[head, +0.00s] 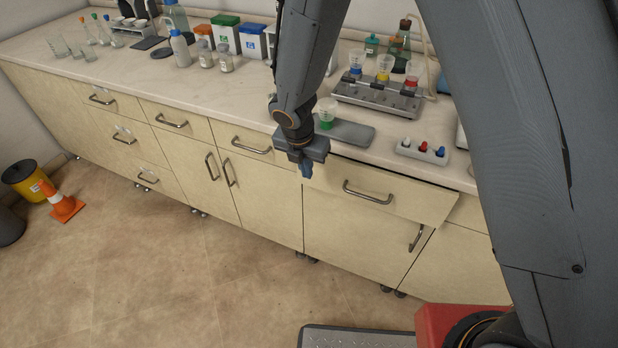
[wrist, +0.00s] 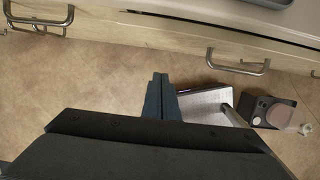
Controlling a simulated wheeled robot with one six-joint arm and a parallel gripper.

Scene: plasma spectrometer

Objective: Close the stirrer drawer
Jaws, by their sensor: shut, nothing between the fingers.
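The drawer (head: 409,200) under the right part of the counter stands partly open, its pale wood front out past the cabinet face. It has a silver bar handle (head: 367,194). In the wrist view the drawer front (wrist: 190,36) and its handle (wrist: 238,67) show at upper right, with a dark gap behind the front. My gripper (head: 306,171) is shut and empty, pointing down near the drawer's left end, apart from the handle. Its fingers (wrist: 158,92) show closed together in the wrist view. Whether it touches the drawer front cannot be told. The drawer's contents are hidden.
A closed drawer (head: 240,143) is left of my gripper. Floor (head: 200,260) in front is clear.

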